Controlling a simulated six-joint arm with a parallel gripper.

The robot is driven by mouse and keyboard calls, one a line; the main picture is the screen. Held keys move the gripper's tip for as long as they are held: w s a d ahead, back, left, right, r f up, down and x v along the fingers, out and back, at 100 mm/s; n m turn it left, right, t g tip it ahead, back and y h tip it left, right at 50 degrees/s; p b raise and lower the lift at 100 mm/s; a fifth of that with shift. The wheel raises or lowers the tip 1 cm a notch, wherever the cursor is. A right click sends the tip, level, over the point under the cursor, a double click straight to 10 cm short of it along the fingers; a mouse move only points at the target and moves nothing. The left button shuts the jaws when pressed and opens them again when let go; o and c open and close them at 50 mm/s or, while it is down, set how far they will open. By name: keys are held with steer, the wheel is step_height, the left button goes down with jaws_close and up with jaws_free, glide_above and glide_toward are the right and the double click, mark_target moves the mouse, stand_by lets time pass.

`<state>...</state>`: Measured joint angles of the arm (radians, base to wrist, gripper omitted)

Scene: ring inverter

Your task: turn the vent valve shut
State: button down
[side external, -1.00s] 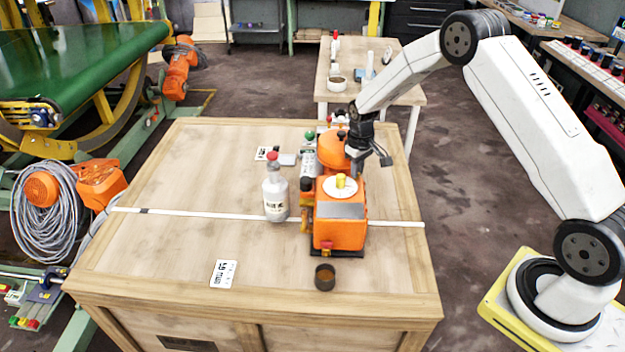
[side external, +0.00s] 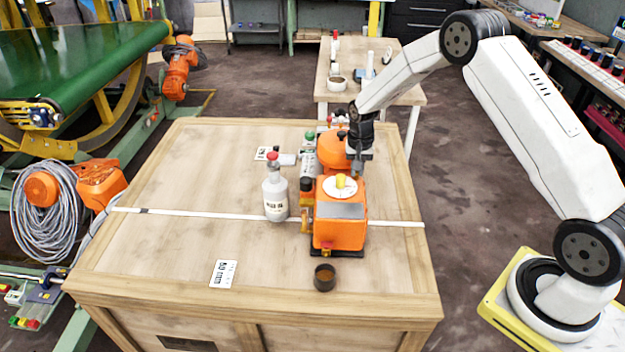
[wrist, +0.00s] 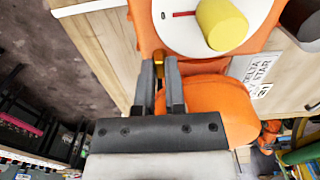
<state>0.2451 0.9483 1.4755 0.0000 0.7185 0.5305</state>
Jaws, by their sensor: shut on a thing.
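The orange machine (side external: 340,228) stands on the wooden crate, with a white dial (side external: 350,190) and a yellow knob (side external: 341,181) on top. The wrist view shows the same dial (wrist: 181,30) and yellow knob (wrist: 222,24). My gripper (side external: 358,170) is at the machine's far side, beside the orange dome (side external: 331,150). In the wrist view my gripper (wrist: 161,75) is shut on a small brass-coloured piece (wrist: 158,56) at the machine's edge, which looks like the vent valve. The fingers hide most of it, so its angle cannot be told.
A white bottle with a red cap (side external: 275,192) stands left of the machine. A dark cup (side external: 325,277) and a label card (side external: 223,273) are in front. More bottles stand behind near the dome. The left of the crate top (side external: 170,180) is clear.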

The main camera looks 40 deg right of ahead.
mark_target(357, 172)
stand_by(0.5)
steer(key=c, duration=0.7)
jaws_free()
steer(key=shift+r, duration=0.1)
steer(key=shift+r, duration=3.85)
steer(key=shift+s+a+r, duration=0.1)
steer(key=shift+a, duration=0.1)
steer(key=s+a+r+n+t, duration=0.1)
steer(key=s+a+n, duration=0.3)
steer(key=s, duration=0.7)
steer(key=s+a+r+n+t, duration=0.1)
steer(key=s+a+r+n, duration=0.2)
steer(key=s+a, duration=0.5)
steer(key=s+n, duration=0.1)
steer(key=s, duration=0.2)
steer(key=shift+s+a+r+n+t, duration=0.15)
steer(key=shift+r+n+t, duration=0.15)
steer(key=shift+r+n, duration=0.1)
